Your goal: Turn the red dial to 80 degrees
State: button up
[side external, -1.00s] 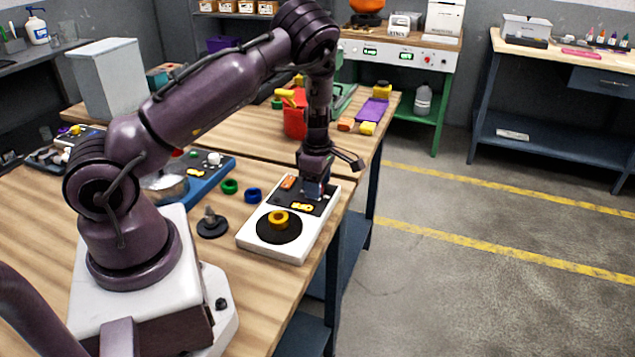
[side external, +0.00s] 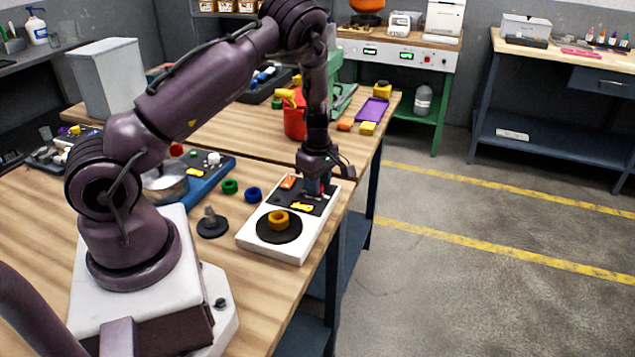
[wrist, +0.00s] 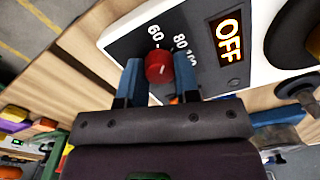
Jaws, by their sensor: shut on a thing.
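The red dial (wrist: 158,66) sits on the black panel of a white device (wrist: 262,40), with printed numbers 60, 80 and 100 around it and a display reading OFF. In the wrist view my gripper (wrist: 158,75) has its two blue fingers on either side of the dial, shut on it. A pale mark shows on the dial, but its exact angle is hard to read. In the side view my gripper (side external: 318,186) is at the far end of the white device (side external: 291,251), and the dial is mostly hidden there.
A red container (side external: 294,122) stands behind. The table edge is close on the right.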

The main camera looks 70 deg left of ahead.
jog(key=m, duration=0.5)
jog(key=shift+r, duration=0.1)
dwell(0.4)
jog(key=o, duration=0.9)
notch_tip(320, 180, up, 13)
jog(key=shift+f, duration=0.1)
jog(key=shift+m, duration=0.4)
